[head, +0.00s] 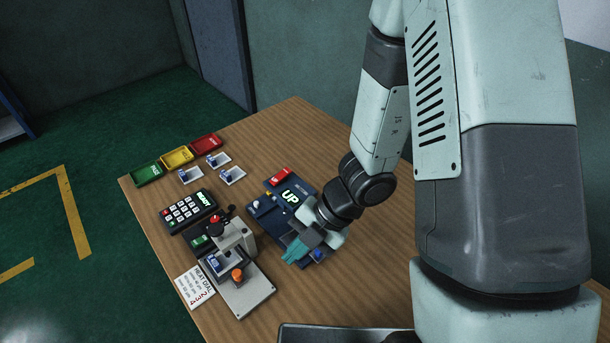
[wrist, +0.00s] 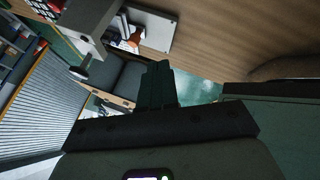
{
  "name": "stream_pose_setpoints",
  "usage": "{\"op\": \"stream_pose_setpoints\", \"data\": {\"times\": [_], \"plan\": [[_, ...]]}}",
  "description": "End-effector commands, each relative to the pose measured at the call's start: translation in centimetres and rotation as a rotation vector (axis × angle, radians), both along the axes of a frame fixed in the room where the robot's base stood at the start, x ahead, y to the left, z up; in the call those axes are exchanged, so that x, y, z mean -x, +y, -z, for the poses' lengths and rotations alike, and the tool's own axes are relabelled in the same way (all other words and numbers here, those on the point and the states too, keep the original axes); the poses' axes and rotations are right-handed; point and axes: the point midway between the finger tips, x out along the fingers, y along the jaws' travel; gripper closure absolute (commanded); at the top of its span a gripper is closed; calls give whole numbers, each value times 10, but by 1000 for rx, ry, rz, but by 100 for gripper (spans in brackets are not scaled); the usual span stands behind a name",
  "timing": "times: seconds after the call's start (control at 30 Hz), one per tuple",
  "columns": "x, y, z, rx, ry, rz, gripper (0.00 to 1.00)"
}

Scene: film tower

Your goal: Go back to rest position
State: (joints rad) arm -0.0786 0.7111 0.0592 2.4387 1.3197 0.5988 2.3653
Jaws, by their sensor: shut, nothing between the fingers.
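My gripper (head: 296,251) is shut and empty. In the head view its teal fingers hang over the near end of a dark blue panel (head: 268,212) with a lit "UP" display, close to a small blue piece (head: 319,255). I cannot tell whether the fingers touch the panel. The arm reaches down from the upper right. In the wrist view the gripper (wrist: 158,68) points past the table edge, its fingers together and dark.
A wooden table (head: 180,285) holds a grey press (head: 243,285) with an orange knob, a keypad (head: 187,211), a heat dial note (head: 197,287), and green (head: 147,174), yellow (head: 177,156) and red (head: 205,143) trays. Small film frames (head: 232,176) lie beside them. The table's back right is clear.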

Motion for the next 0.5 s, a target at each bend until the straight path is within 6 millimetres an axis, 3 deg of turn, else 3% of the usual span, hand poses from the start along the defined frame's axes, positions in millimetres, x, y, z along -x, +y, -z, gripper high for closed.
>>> {"op": "stream_pose_setpoints", "data": {"times": [0.17,0.33,0.5], "plan": [[-11,-1,-26,-45,-158,-176,100],[-24,-11,-91,-115,-554,-669,100],[-22,-29,-156,-119,-942,-1266,100]]}}
